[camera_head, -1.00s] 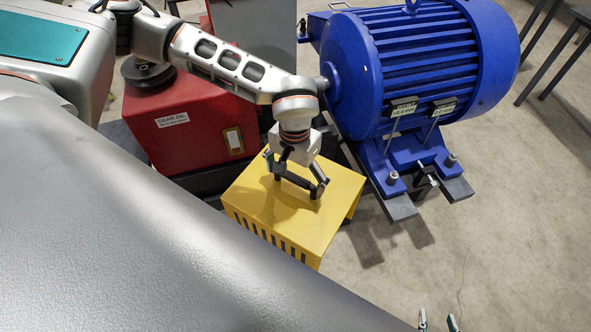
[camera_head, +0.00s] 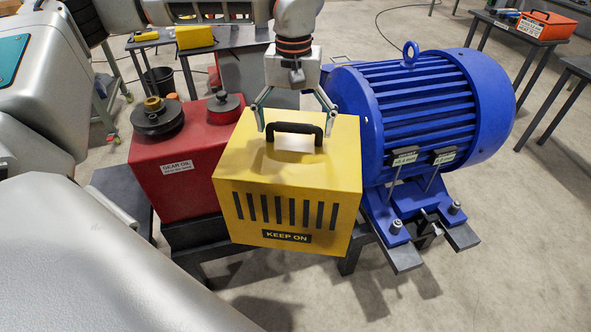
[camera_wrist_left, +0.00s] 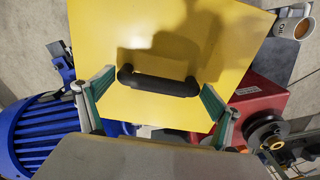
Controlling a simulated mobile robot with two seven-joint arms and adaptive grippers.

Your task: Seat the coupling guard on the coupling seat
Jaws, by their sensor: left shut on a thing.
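The coupling guard is a yellow box (camera_head: 235,195) with a black top handle, dark slots and a "KEEP ON" label on its front. It stands out between the red gear oil housing (camera_head: 175,180) and the blue motor (camera_head: 430,105), and seems held up in front of them. My left gripper (camera_head: 293,120) is above it, its fingers at the two ends of the handle. In the left wrist view the handle lies between the fingers (camera_wrist_left: 158,82), over the yellow top (camera_wrist_left: 195,35). The coupling seat is hidden behind the guard. My right gripper is out of view.
A dark base frame (camera_head: 405,257) carries the housing and motor close on both sides of the guard. Tables stand behind, one with a yellow box (camera_head: 195,37), one with an orange toolbox (camera_head: 545,24). A mug (camera_wrist_left: 293,24) shows in the wrist view.

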